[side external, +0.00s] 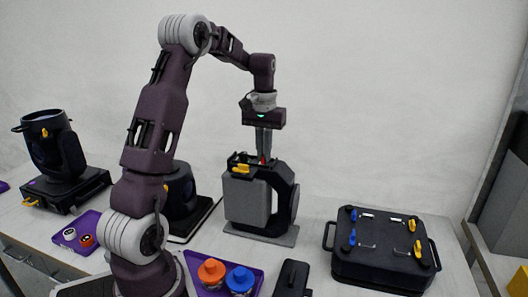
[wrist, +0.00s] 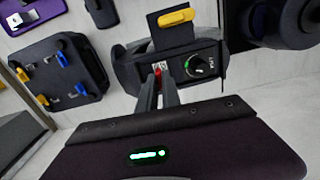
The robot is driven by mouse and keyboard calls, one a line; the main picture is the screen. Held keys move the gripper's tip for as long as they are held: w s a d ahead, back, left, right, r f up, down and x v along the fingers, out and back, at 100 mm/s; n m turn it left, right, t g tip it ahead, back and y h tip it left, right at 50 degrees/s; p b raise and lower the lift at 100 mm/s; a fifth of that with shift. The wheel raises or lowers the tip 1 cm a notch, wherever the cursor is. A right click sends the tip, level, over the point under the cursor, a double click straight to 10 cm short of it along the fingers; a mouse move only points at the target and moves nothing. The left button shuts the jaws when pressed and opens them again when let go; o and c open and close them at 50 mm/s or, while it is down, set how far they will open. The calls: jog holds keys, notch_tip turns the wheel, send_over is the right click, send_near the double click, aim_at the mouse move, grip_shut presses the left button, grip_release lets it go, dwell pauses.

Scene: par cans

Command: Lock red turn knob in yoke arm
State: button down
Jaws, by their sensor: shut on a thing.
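The red turn knob (side external: 262,161) sits at the top of the black yoke arm (side external: 284,188), mostly hidden between my fingertips. My gripper (side external: 264,154) points straight down and is shut on it. In the wrist view the knob (wrist: 156,73) shows as a small red part at the tips of my gripper (wrist: 161,80). The yoke arm also shows there (wrist: 132,66), beside a dark panel with a round dial (wrist: 198,66). How far the knob is turned cannot be told.
A yellow lever (side external: 241,169) sits close left of my fingers. A black case (side external: 384,250) with blue and yellow latches stands at right. A purple tray (side external: 222,276) with orange and blue knobs lies in front. Another lamp head (side external: 48,148) stands far left.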

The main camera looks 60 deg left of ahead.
jog(key=m, duration=0.4)
jog(key=shift+m, duration=0.3)
jog(key=m, duration=0.4)
jog(key=shift+r, duration=0.1)
jog(key=m, duration=0.5)
jog(key=shift+w+m, duration=0.1)
jog(key=shift+m, duration=1.7)
jog(key=c, duration=1.8)
grip_release()
notch_tip(320, 180, up, 7)
jog(key=shift+r, duration=0.1)
